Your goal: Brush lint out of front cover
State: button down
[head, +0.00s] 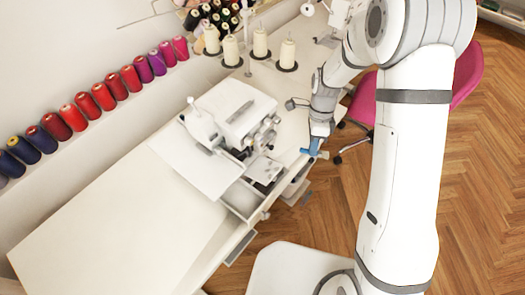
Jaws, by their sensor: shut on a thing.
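A white overlock sewing machine (235,115) stands on the white table, its front facing right toward my gripper. A plate-like part at its lower front, which looks like the front cover (264,170), appears swung open and down; lint on it is too small to make out. My gripper (317,141) is to the right of the machine, near the table's front edge and apart from the machine. It is shut on a small blue tool (313,149). The picture is too small to show bristles on it.
The white table (110,235) is bare at the lower left. A drawer (243,199) is open below the machine. Cones of white thread (260,43) stand behind it, and coloured spools (88,105) line a wall shelf. A pink chair (364,100) is partly behind my arm.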

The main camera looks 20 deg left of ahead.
jog(key=s+a+m+y+b, duration=0.1)
jog(key=a+m+y, duration=0.1)
jog(key=m, duration=0.3)
jog(key=s+a+m+t+y+b, duration=0.1)
jog(key=a+m+y, duration=0.1)
jog(key=a+m, duration=0.3)
jog(key=s+a+m+t+y+b, duration=0.1)
jog(key=s+a+m+y, duration=0.1)
jog(key=m, duration=0.3)
jog(key=shift+s+a+y, duration=0.1)
jog(key=shift+a+y, duration=0.2)
jog(key=shift+a, duration=0.4)
jog(key=a+m+t, duration=0.1)
jog(key=m, duration=0.1)
jog(key=s+a+m+t+b, duration=0.1)
jog(key=m+t, duration=0.1)
jog(key=shift+a+r+y, duration=0.2)
jog(key=shift+a+y, duration=0.1)
jog(key=shift+s+a+m+t, duration=0.2)
jog(key=shift+a+m+t, duration=0.2)
jog(key=shift+m+t, duration=0.55)
jog(key=shift+m, duration=0.25)
jog(key=shift+f+b, duration=0.1)
jog(key=shift+b, duration=0.3)
